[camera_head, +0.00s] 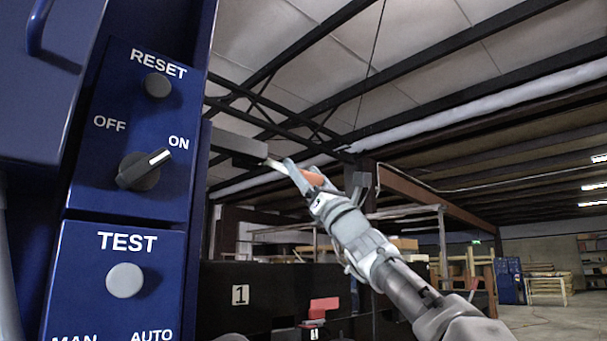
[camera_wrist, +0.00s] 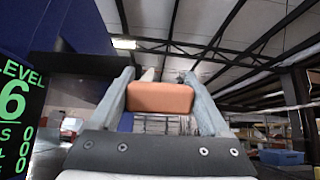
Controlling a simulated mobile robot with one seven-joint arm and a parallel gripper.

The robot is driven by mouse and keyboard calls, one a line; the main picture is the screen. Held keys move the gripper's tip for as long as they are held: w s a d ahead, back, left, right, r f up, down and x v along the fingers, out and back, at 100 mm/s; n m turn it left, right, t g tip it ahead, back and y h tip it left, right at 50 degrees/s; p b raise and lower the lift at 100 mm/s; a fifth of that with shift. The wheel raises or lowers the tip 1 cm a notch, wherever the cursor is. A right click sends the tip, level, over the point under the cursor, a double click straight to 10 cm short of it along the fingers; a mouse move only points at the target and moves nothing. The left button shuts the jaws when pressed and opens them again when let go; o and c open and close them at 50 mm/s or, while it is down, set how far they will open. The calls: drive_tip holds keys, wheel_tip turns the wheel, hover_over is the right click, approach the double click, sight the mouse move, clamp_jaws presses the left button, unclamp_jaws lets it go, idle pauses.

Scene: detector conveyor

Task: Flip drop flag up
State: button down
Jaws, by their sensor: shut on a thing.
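My gripper (camera_head: 283,167) is raised in the middle of the head view, reaching up and left. It is shut on an orange flag block (camera_head: 314,177), which sits between the two fingers. In the wrist view the orange block (camera_wrist: 160,97) fills the gap between the fingers (camera_wrist: 158,75). A pale stem (camera_wrist: 148,74) shows just beyond it. In the head view a short pale piece runs from the fingertips to a grey box-like part (camera_head: 235,146). How the flag joins that part is hidden.
A blue control panel (camera_head: 115,200) with knobs and a TEST button stands close on the left. A black face marked 1 (camera_head: 240,294) and a red handle (camera_head: 318,306) are below. A green-lettered display (camera_wrist: 18,115) is left in the wrist view. Open hall lies right.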

drive_tip(key=shift+s+d+r, duration=0.15)
drive_tip(key=shift+d, duration=0.05)
drive_tip(key=shift+c, duration=0.7)
unclamp_jaws()
drive_tip(key=shift+s+d, duration=0.1)
drive_tip(key=shift+o, duration=0.7)
drive_tip(key=shift+s+d+r, duration=0.1)
drive_tip(key=shift+d, duration=0.05)
drive_tip(key=shift+f, duration=0.4)
drive_tip(key=b+v, duration=0.5)
drive_tip(key=v, duration=1.1)
drive_tip(key=shift+d+f, duration=0.2)
drive_tip(key=shift+f, duration=0.1)
drive_tip(key=shift+s, duration=0.1)
